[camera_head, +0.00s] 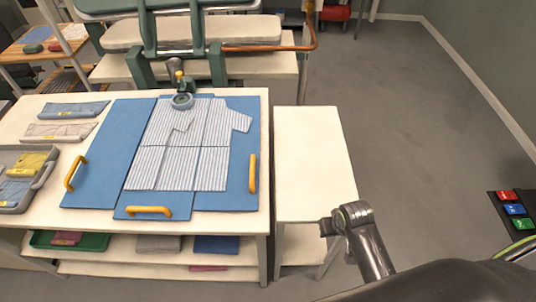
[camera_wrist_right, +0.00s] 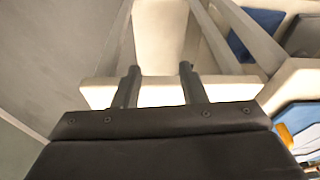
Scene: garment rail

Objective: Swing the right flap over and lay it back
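The blue folding board lies flat on the white table. Its right flap (camera_head: 228,200) is flat, with an upright yellow handle (camera_head: 253,174) near its right edge. A blue-striped shirt (camera_head: 190,155) lies over the board. Its right sleeve (camera_head: 239,121) sticks out over the right flap, while its left side looks folded inward. My right gripper (camera_head: 327,228) is well to the right of the handle, beside the small white side table. In the right wrist view its two fingers (camera_wrist_right: 160,88) are apart with nothing between them. My left gripper is not in view.
The left flap (camera_head: 110,150) and bottom flap (camera_head: 170,206) lie flat, each with a yellow handle. A grey tray (camera_head: 22,202) and folded garments stand at the left. The side table's top (camera_head: 310,150) is bare. A dark round-ended fixture (camera_head: 181,99) stands at the collar.

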